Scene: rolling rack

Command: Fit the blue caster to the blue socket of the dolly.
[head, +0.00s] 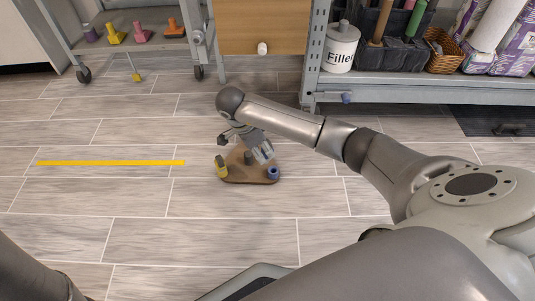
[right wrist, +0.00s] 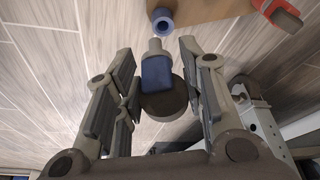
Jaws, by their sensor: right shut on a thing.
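The dolly (head: 240,178) is a brown board lying on the floor. Its blue socket (head: 273,172), a ring with an open hole, is at the right corner; it also shows in the right wrist view (right wrist: 163,22). My right gripper (head: 262,153) is over the board, just up and left of the blue socket. In the right wrist view it is shut on the blue caster (right wrist: 157,76), with a grey stem towards the socket and a dark wheel towards the palm. The stem tip appears apart from the socket. The caster is mostly hidden in the head view. My left gripper is out of view.
A yellow fitting (head: 221,168) with a dark top stands at the board's left corner. A red fitting (right wrist: 274,14) shows in the right wrist view. A yellow strip (head: 110,163) lies on the floor. A shelf with colored pieces and a grey rack (head: 420,92) stand behind. Floor around the dolly is clear.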

